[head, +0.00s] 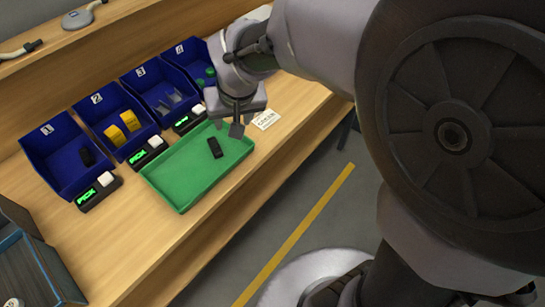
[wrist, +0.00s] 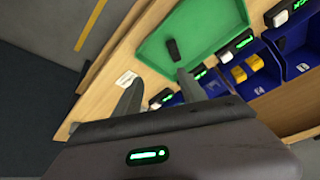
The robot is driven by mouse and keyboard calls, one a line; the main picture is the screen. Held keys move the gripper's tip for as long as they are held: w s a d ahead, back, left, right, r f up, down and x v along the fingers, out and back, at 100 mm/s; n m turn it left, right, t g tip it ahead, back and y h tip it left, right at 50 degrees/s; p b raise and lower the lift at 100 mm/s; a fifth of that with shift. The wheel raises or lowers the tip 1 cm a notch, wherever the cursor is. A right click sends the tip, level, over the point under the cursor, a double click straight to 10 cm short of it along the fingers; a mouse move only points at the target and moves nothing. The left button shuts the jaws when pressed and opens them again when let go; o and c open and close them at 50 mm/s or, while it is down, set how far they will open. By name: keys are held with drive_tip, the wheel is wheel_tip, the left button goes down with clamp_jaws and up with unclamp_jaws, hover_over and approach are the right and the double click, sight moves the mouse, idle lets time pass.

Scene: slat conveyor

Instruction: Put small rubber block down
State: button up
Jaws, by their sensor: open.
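A small black rubber block (head: 215,148) lies in the green tray (head: 178,183), toward its back right part. It also shows in the wrist view (wrist: 173,50), lying on the tray floor beyond my fingertips. My gripper (head: 236,128) is above the right end of the tray, apart from the block. In the wrist view its two fingers (wrist: 158,82) are spread with nothing between them.
Blue bins 2 (head: 105,100), 3 and 4 stand behind the tray, holding yellow, grey and green parts. Small boxes with green "PICK" displays (head: 97,192) sit before the bins. A white label card (head: 266,120) lies right of the tray. A grey-blue container (head: 35,265) stands at lower left.

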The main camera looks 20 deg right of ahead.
drive_tip(key=s+d+r+m, duration=0.2)
drive_tip(key=s+d+r, duration=0.1)
drive_tip(key=s, duration=0.7)
drive_tip(key=s+d+r+m+t+y, duration=0.1)
drive_tip(key=s+d+r+m, duration=0.1)
drive_tip(key=s, duration=0.8)
drive_tip(key=shift+s+d+r+m, duration=0.3)
drive_tip(key=shift+s+d+r, duration=0.15)
drive_tip(key=shift+r, duration=0.35)
drive_tip(key=shift+w, duration=0.1)
wheel_tip(320, 180, down, 6)
drive_tip(key=b, duration=0.5)
drive_tip(key=shift+r+b, duration=0.25)
drive_tip(key=shift+b, duration=0.05)
drive_tip(key=shift+r, duration=0.1)
drive_tip(key=shift+c, duration=0.2)
clamp_jaws()
